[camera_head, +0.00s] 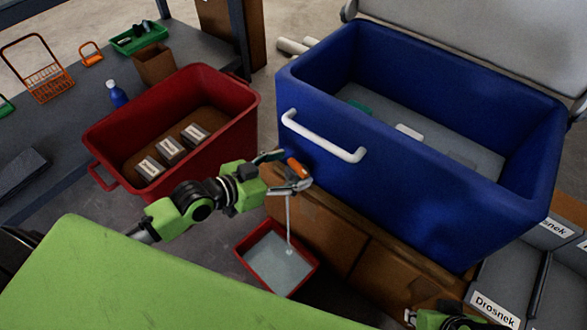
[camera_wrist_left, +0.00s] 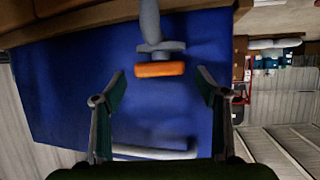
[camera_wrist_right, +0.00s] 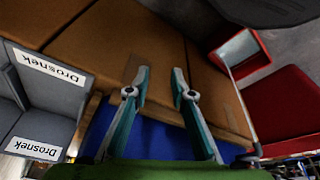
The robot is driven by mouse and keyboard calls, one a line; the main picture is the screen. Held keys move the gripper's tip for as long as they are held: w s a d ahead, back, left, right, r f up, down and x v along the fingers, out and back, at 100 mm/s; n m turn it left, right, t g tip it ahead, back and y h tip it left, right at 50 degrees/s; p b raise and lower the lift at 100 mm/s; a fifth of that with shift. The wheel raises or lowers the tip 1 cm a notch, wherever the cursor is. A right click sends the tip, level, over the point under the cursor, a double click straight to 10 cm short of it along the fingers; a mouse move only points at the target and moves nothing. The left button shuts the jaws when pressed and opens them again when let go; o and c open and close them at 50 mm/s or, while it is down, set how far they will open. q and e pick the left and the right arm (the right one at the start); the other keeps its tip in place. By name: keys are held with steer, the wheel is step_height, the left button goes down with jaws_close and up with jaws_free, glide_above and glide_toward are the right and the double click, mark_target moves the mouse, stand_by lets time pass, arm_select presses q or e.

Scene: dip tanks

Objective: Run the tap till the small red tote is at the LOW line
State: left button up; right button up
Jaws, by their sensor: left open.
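The tap's orange lever (camera_head: 297,167) is on the front of the blue tank (camera_head: 400,190). My left gripper (camera_head: 286,171) is open around the lever's end; in the left wrist view the orange lever (camera_wrist_left: 160,69) lies between and just beyond the fingertips. A thin stream of water (camera_head: 289,215) falls from the tap into the small red tote (camera_head: 240,258) on the floor below. Pale water covers the tote's bottom; I cannot make out a LOW line. My right gripper (camera_wrist_right: 160,82) is open and empty, with the small red tote (camera_wrist_right: 263,57) and its stream in the background.
A larger red tote (camera_head: 105,140) with several labelled blocks stands at the left, beside a grey table (camera_head: 60,130). The blue tank stands on a brown wooden base (camera_head: 330,230). Grey boxes labelled Drosnek (camera_head: 500,280) are at the lower right.

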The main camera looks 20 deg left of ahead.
arm_select(q)
steer(key=shift+x, duration=0.8)
arm_select(e)
steer(key=shift+f, duration=0.15)
arm_select(q)
steer(key=c, duration=1.1)
steer(key=p, duration=0.2)
steer(key=n+y+p, duration=0.1)
steer(key=p, duration=0.1)
steer(key=shift+r+t, duration=0.3)
steer(key=shift+t, duration=0.1)
steer(key=n+y+p, duration=0.1)
steer(key=y+p, duration=0.1)
steer(key=p, duration=0.1)
steer(key=shift+w+n+t+p, duration=0.1)
steer(key=shift+n+t+p, duration=0.2)
steer(key=shift+n, duration=0.1)
steer(key=shift+d+f, duration=0.1)
arm_select(e)
steer(key=s+f, duration=0.2)
steer(key=f, duration=0.9)
steer(key=s+f+g, duration=0.1)
steer(key=s+f, duration=0.1)
steer(key=f, duration=1)
steer(key=shift+s+d+g, duration=0.15)
steer(key=shift+s+g, duration=0.05)
steer(key=shift+g, duration=0.1)
